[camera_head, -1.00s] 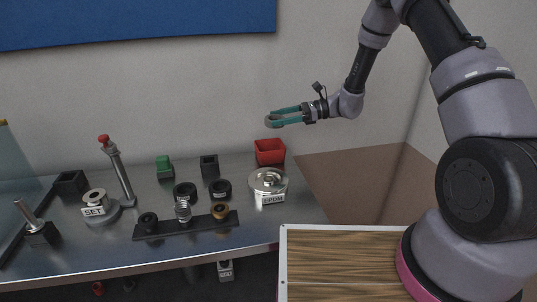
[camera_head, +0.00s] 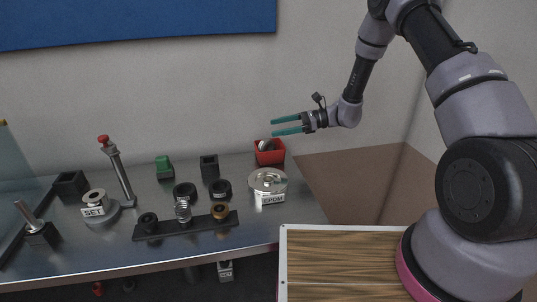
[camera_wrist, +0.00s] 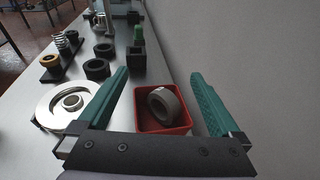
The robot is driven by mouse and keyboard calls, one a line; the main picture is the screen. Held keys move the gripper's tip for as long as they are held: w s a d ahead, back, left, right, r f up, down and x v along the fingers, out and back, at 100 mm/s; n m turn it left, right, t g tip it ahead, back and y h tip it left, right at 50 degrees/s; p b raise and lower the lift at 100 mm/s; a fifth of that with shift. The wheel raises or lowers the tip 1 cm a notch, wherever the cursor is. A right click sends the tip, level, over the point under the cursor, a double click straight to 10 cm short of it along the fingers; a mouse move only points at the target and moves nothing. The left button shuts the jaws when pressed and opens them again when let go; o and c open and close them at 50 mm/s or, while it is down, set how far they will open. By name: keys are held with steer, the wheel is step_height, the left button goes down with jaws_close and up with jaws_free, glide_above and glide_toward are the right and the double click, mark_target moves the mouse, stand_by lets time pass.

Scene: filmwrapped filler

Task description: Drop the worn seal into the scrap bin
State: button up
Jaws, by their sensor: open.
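A grey ring, the seal (camera_wrist: 162,102), lies tilted inside the red scrap bin (camera_wrist: 147,126), leaning against its wall in the wrist view. In the head view the ring (camera_head: 266,146) shows just above the rim of the red bin (camera_head: 277,157) at the back right of the bench. My gripper (camera_head: 273,127) is open and empty, above the bin. In the wrist view the teal fingers of my gripper (camera_wrist: 160,80) stand wide apart on either side of the bin.
A round metal dish labelled EPDM (camera_head: 268,180) stands in front of the bin. Two black rings (camera_head: 185,190), a black holder strip (camera_head: 163,231) with parts, a green block (camera_head: 164,167) and a SET fixture (camera_head: 94,205) are further left. Blank wall (camera_head: 220,100) is behind.

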steer(key=s+v, duration=0.1)
steer(key=v, duration=0.9)
steer(key=shift+w+d, duration=0.35)
steer(key=shift+w, duration=0.15)
steer(key=shift+r, duration=0.2)
steer(key=s+d+r+n+h, duration=0.2)
steer(key=s+r+n+h, duration=0.15)
steer(key=s+r, duration=0.4)
steer(key=s+d+r+n+h, duration=0.2)
steer(key=s+r+n+h, duration=0.15)
steer(key=r, duration=0.65)
steer(key=s+d+r+n+t+h, duration=0.3)
steer(key=s+d+r+t, duration=0.1)
steer(key=s, duration=0.4)
steer(key=s+d+r+n+t+h, duration=0.2)
steer(key=s+d+r+t+h, duration=0.1)
steer(key=s+d+r, duration=0.4)
steer(key=shift+s+r+n+t+h, duration=0.25)
steer(key=shift+s+n+t+h, duration=0.15)
steer(key=shift+s+t, duration=0.5)
